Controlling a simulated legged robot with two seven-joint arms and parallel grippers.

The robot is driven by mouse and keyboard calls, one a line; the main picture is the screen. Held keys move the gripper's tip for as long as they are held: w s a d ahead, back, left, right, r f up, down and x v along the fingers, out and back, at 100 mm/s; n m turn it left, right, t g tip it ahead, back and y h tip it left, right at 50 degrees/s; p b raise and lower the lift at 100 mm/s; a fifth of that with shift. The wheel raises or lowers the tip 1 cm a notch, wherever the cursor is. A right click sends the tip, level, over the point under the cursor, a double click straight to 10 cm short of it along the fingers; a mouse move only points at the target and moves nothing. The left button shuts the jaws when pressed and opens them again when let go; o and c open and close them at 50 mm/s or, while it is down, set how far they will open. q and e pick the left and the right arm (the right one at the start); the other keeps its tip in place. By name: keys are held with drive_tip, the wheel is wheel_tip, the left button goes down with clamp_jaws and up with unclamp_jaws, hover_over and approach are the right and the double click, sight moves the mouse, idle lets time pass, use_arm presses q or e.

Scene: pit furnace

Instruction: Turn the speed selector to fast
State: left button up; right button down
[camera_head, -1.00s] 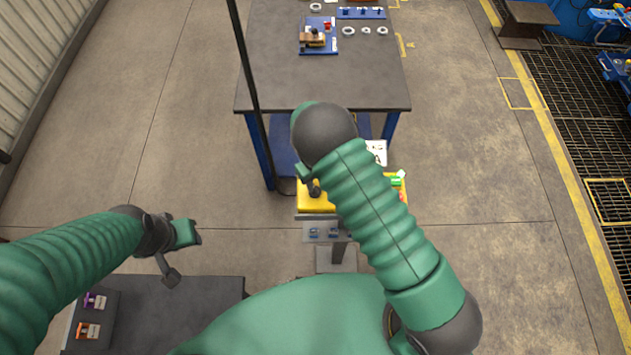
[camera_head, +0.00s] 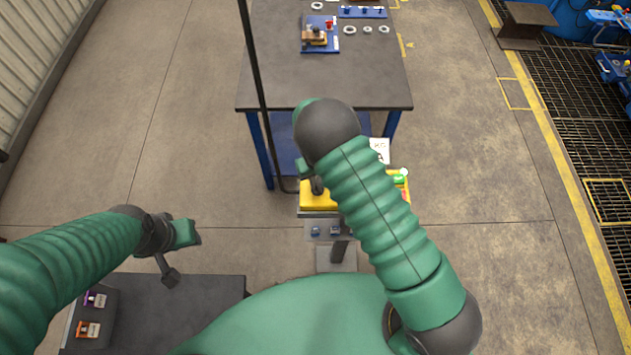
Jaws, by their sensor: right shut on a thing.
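A yellow control box (camera_head: 317,199) stands on a grey pedestal in front of the work table. My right forearm covers its middle. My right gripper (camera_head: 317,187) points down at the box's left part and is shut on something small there. That thing is hidden under the jaws; from its place it seems to be the speed selector, but its setting cannot be read. A green button (camera_head: 398,180) and a red part show at the box's right end. My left gripper (camera_head: 169,274) hangs at the left, away from the box, its jaws too small to judge.
A grey panel (camera_head: 325,231) with blue switches sits below the box. The dark work table (camera_head: 325,85) behind carries a blue fixture (camera_head: 320,45) and several rings. A dark bench (camera_head: 170,310) is at lower left.

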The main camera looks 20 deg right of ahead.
drive_tip(key=m, duration=0.2)
drive_tip(key=m+b, duration=0.1)
drive_tip(key=shift+w+d+r, duration=0.1)
drive_tip(key=shift+w+d, duration=0.15)
drive_tip(key=m, duration=0.3)
drive_tip(key=shift+r+m, duration=0.1)
drive_tip(key=shift+m, duration=0.3)
drive_tip(key=shift+d+m+b, duration=0.2)
drive_tip(key=shift+m+b, duration=0.15)
drive_tip(key=shift+m, duration=1.15)
drive_tip(key=c, duration=1.5)
unclamp_jaws()
drive_tip(key=shift+s, duration=0.1)
drive_tip(key=shift+c, duration=0.2)
drive_tip(key=shift+o, duration=0.4)
drive_tip(key=shift+s, duration=0.1)
